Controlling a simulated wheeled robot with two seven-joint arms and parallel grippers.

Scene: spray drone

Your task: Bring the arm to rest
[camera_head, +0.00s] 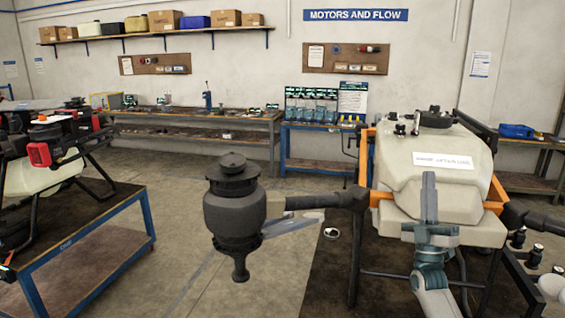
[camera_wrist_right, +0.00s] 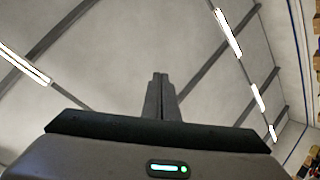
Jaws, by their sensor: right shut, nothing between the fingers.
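My right gripper (camera_head: 429,200) points upward in front of the white tank of the spray drone (camera_head: 400,165) in the head view. Its fingers are together with nothing between them. In the right wrist view the shut fingers (camera_wrist_right: 160,95) stand against the ceiling. The drone's tank carries a white label, and an orange frame shows around it. A dark motor unit (camera_head: 235,210) sits at the end of the drone's arm, left of my gripper. I cannot tell whether my gripper touches the tank or only overlaps it in the picture. My left gripper is not in view.
A second drone (camera_head: 45,160) stands on a blue-framed table (camera_head: 95,225) at the left. Workbenches (camera_head: 200,118) with parts line the back wall below a shelf of boxes (camera_head: 165,20). The floor between the left table and the motor unit is clear.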

